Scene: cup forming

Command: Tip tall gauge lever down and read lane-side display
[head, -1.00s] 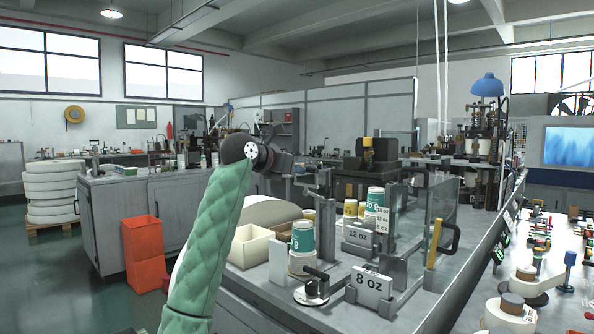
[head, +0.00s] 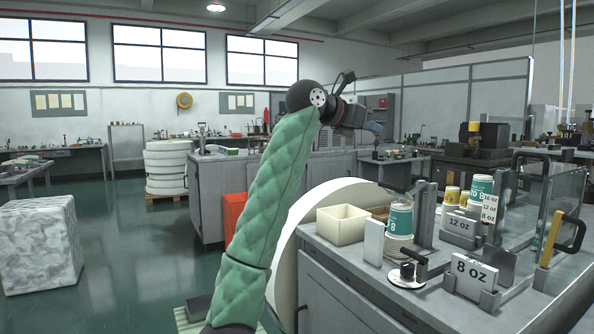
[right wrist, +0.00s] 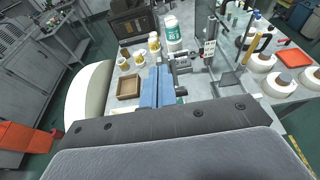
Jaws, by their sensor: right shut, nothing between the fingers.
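My right gripper (head: 376,129) is at the end of the green-sleeved arm, raised above and behind the bench's left end. Its blue fingers (right wrist: 157,88) are shut and empty in the right wrist view. On the bench, a round white base with a black lever (head: 408,271) stands beside the 8 oz sign (head: 473,277). A grey upright fixture (head: 425,211) stands behind it; I cannot tell if it is the tall gauge. In the right wrist view a metal upright (right wrist: 210,40) stands right of the fingers. No lit display is readable. My left gripper is out of view.
A cream bin (head: 342,226) and a green-labelled cup (head: 400,219) stand on the bench. The 12 oz sign (head: 461,227) and clear panels with a yellow-black handle (head: 560,240) are further right. A wrapped white block (head: 41,243) stands on the floor at left.

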